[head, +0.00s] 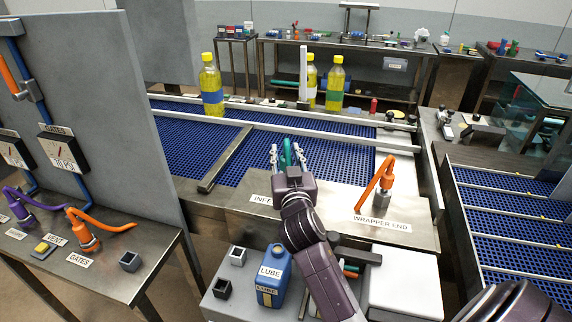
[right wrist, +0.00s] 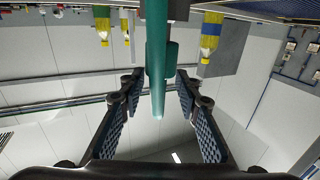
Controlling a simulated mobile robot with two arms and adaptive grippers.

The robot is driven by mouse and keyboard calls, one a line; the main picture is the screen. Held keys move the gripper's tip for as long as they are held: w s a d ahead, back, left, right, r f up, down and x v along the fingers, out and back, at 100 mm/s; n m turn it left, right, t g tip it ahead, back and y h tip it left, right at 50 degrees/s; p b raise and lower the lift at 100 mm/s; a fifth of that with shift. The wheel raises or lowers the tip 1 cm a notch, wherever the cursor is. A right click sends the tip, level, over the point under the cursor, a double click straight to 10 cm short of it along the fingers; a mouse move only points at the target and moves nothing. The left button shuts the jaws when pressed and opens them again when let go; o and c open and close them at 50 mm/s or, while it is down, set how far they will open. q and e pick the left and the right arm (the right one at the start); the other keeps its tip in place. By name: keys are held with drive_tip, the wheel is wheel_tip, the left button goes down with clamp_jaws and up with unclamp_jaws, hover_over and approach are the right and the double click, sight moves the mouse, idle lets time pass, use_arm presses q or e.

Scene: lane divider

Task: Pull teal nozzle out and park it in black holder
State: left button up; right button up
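The teal nozzle (head: 288,150) stands over the near edge of the blue conveyor, behind the "INFE…" label. My right gripper (head: 287,158) is at it, one finger on each side. In the right wrist view the teal nozzle (right wrist: 157,60) hangs between the spread fingers (right wrist: 158,90), with a gap visible on both sides. The nozzle's lower end and seat are hidden behind my right gripper in the head view. A small black holder (head: 222,289), open and empty-looking, sits on the low grey cart at the front.
An orange nozzle (head: 384,185) stands at the WRAPPER END label. Yellow bottles (head: 211,85) stand on the conveyor. A tall grey panel (head: 95,110) rises at left.

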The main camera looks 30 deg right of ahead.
clamp_jaws()
